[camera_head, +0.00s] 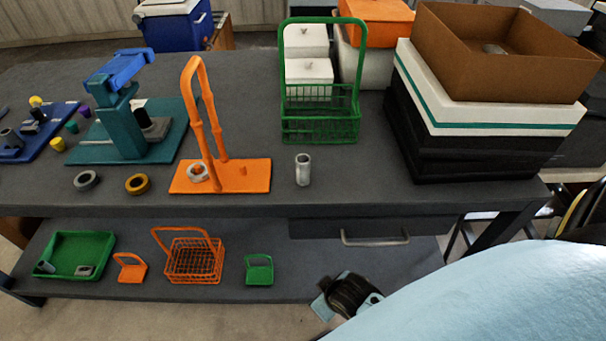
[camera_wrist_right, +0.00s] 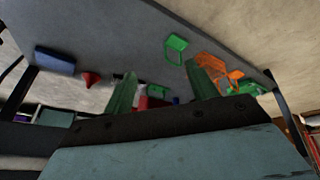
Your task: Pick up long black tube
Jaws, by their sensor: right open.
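I cannot clearly make out a long black tube. A short dark cylinder (camera_head: 156,128) stands on the teal base beside the teal press (camera_head: 118,120) in the head view; I cannot tell if it is the tube. A short grey tube (camera_head: 303,170) stands upright on the table to the right of the orange stand. My right gripper is open in the wrist view (camera_wrist_right: 160,72), with nothing held between its two fingers. In the head view, a dark part beside my light-blue arm seems to be its wrist, low in front of the table. My left gripper is not in view.
The table (camera_head: 350,185) holds an orange stand (camera_head: 250,177), a green wire basket (camera_head: 320,137), stacked boxes (camera_head: 480,110) and two rings. The lower shelf (camera_head: 300,270) holds a green tray (camera_head: 100,243) and an orange basket (camera_head: 193,262). A drawer handle (camera_head: 375,242) juts out.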

